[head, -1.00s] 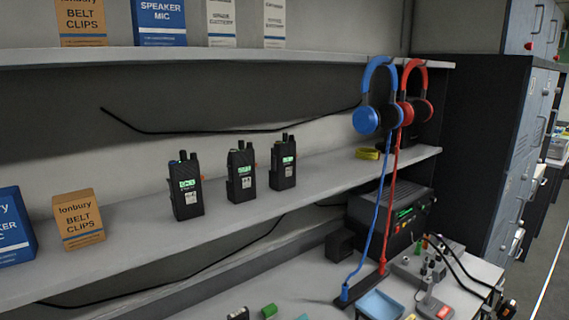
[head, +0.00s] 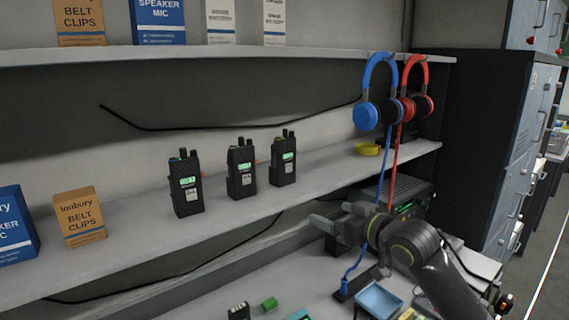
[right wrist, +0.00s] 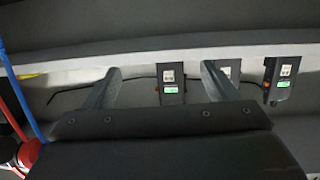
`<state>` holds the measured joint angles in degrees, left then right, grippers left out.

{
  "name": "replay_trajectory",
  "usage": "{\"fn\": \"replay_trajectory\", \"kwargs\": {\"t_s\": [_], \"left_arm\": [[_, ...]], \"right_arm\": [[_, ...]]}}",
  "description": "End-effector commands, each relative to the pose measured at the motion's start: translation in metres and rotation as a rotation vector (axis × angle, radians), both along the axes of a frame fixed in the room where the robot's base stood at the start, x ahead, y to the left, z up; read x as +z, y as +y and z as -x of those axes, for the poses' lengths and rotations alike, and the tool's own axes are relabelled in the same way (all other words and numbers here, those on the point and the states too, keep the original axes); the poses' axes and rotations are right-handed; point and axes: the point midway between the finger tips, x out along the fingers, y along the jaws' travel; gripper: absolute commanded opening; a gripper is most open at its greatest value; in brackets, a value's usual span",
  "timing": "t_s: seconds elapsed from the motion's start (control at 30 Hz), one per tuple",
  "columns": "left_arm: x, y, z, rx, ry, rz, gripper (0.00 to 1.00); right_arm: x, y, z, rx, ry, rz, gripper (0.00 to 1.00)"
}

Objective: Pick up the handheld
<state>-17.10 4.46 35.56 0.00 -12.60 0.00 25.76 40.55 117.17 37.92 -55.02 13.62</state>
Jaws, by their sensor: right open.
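Three black handheld radios with lit green screens stand upright in a row on the middle shelf: a left one (head: 186,184), a middle one (head: 241,170) and a right one (head: 283,161). They look alike. My right gripper (head: 328,217) is open and empty, in front of and below the shelf edge, to the right of the radios and apart from them. In the right wrist view, radios appear upside down beyond the open fingers (right wrist: 160,75); one radio (right wrist: 170,84) shows between the fingers, and another (right wrist: 283,78) to their right. My left gripper is out of view.
Blue headphones (head: 378,95) and red headphones (head: 417,90) hang from the upper shelf, their cords running down near my right arm. A yellow ring (head: 367,149) lies on the middle shelf. A belt clips box (head: 79,217) stands left. A blue tray (head: 379,300) sits on the desk below.

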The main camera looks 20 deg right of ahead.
Motion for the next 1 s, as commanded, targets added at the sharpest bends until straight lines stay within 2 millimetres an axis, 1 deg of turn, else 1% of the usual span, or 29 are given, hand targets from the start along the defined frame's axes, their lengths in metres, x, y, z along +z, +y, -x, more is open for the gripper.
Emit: {"fn": "replay_trajectory", "kwargs": {"t_s": [0.03, 0.1, 0.2, 0.3, 0.37, 0.47, 1.0], "left_arm": [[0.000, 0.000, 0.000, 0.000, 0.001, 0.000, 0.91], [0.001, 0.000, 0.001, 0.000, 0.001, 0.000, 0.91], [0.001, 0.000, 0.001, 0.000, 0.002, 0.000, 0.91], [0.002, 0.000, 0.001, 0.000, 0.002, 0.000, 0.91], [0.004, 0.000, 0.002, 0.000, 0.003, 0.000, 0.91], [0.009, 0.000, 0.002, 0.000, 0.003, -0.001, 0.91], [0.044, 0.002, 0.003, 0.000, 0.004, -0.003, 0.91]], "right_arm": [[0.032, 0.000, -0.005, 0.015, -0.050, -0.007, 0.80], [0.063, 0.002, -0.008, 0.036, -0.100, -0.026, 0.80], [0.093, 0.003, -0.009, 0.056, -0.146, -0.043, 0.80], [0.107, 0.005, -0.011, 0.067, -0.167, -0.053, 0.80], [0.112, 0.006, -0.014, 0.069, -0.173, -0.059, 0.80], [0.113, 0.010, -0.025, 0.070, -0.171, -0.063, 0.80], [0.112, 0.041, -0.107, 0.069, -0.169, -0.058, 0.80]]}}
